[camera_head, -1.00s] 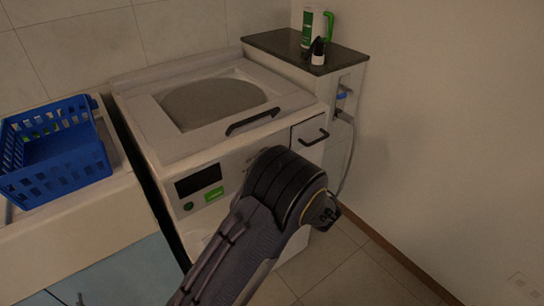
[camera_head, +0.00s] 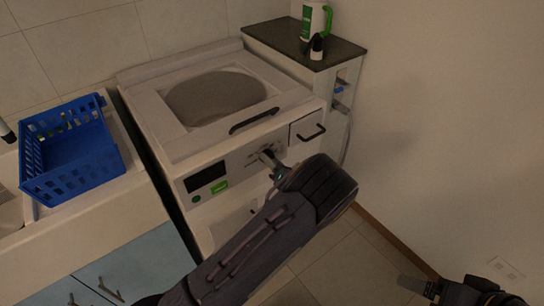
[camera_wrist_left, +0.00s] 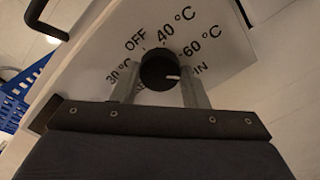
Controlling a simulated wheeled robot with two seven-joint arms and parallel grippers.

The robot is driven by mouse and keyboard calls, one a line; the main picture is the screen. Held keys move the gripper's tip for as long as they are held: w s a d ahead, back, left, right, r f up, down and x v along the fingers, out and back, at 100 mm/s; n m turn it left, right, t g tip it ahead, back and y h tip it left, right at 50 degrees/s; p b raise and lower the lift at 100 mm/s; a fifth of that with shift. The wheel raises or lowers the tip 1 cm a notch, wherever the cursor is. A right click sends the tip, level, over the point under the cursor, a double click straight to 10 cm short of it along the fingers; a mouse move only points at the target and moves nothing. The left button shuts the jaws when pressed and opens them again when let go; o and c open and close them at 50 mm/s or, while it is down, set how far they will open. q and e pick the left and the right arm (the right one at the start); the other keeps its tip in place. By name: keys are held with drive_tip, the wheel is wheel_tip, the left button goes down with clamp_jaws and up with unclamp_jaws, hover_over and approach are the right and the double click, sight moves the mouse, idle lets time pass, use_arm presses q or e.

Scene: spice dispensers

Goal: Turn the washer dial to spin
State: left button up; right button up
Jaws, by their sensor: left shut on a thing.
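The black round washer dial (camera_wrist_left: 158,70) is in the middle of the left wrist view, on a white panel printed OFF, 40 °C, 60 °C, 30 °C and a partly hidden word ending in IN. Its white mark points right, towards that IN label. My left gripper (camera_wrist_left: 160,88) has one finger on each side of the dial and is shut on it. In the head view my left gripper (camera_head: 271,162) reaches the front panel of the white washer (camera_head: 150,105). Part of my right gripper (camera_head: 415,287) shows at the bottom right; its jaw state is unclear.
A black lid handle (camera_head: 254,121) and a drawer with a black handle (camera_head: 308,132) are above and right of the dial. A blue basket (camera_head: 75,180) stands on the left counter. A bottle (camera_head: 315,20) stands on a dark-topped cabinet (camera_head: 285,42).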

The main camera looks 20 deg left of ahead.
use_arm(q)
drive_tip(key=shift+s+f+m+p, duration=0.1)
drive_tip(key=shift+m+p, duration=0.5)
drive_tip(key=shift+m, duration=0.8)
drive_tip(key=shift+f, duration=0.1)
drive_tip(key=o, duration=1)
drive_tip(key=shift+d, duration=0.1)
drive_tip(key=v, duration=0.7)
drive_tip(key=shift+s+d+b, duration=0.25)
drive_tip(key=shift+b, duration=0.1)
